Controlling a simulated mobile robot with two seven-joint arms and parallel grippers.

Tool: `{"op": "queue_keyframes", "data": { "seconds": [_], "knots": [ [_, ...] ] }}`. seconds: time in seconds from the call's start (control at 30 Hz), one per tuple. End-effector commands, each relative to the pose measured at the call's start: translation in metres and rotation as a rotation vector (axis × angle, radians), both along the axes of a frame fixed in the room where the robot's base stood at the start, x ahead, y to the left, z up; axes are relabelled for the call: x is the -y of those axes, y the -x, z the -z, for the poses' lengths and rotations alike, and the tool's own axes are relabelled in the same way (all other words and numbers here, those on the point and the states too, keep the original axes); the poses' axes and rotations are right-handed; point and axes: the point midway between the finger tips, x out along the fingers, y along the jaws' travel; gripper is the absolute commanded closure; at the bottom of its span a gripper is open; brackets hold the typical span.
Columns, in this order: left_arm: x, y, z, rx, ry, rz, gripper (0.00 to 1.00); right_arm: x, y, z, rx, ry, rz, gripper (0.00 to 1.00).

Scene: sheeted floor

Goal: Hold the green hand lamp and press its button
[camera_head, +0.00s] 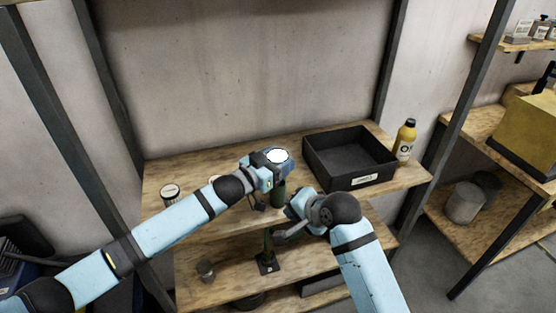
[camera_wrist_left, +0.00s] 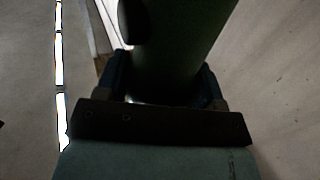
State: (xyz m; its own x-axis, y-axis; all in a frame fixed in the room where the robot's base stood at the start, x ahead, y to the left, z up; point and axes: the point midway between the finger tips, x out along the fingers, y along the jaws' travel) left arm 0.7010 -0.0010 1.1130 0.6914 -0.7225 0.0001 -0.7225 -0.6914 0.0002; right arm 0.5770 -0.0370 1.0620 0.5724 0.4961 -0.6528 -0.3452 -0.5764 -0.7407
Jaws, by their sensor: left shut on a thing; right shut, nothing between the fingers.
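The green hand lamp (camera_head: 278,193) is held in my left gripper (camera_head: 280,178) above the upper shelf, with its green body hanging below the fingers. A bright white round face shows just above the fingers. In the left wrist view the dark green lamp body (camera_wrist_left: 178,45) fills the space between the fingers of my left gripper (camera_wrist_left: 165,88). My right gripper (camera_head: 291,209) is shut and empty, close to the right side of the lamp's lower part. I cannot tell whether it touches the lamp. The button cannot be made out clearly.
A black open box (camera_head: 350,158) stands on the wooden shelf at the right, with a yellow bottle (camera_head: 405,140) beside it. A small jar (camera_head: 170,193) stands at the left. A green item on a dark base (camera_head: 267,263) and a small jar (camera_head: 205,268) are on the lower shelf.

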Motion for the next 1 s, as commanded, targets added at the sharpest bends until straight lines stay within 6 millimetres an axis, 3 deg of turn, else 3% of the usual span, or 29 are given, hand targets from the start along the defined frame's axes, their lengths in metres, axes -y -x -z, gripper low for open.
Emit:
{"op": "queue_keyframes", "data": {
  "seconds": [0.07, 0.1, 0.23, 0.57, 1.0],
  "knots": [
    [0.0, 0.0, 0.0, -0.001, -0.001, 0.0, 0.66, 0.0, 0.0, 0.0, 0.0, 0.0, 0.0, 1.0],
    [0.0, 0.0, 0.0, 0.001, -0.001, 0.0, 0.36, 0.0, 0.0, 0.0, 0.0, 0.0, 0.0, 1.0],
    [0.0, 0.0, 0.0, 0.0, 0.0, 0.0, 0.08, 0.0, 0.0, 0.0, 0.0, 0.0, 0.0, 1.0],
    [-0.003, 0.002, 0.001, -0.001, -0.001, -0.001, 0.08, 0.0, 0.0, 0.0, 0.0, 0.0, 0.0, 1.0],
    [-0.062, 0.059, 0.001, -0.001, -0.001, 0.0, 0.08, 0.0, 0.0, 0.0, 0.0, 0.0, 0.0, 1.0]
  ]
}}
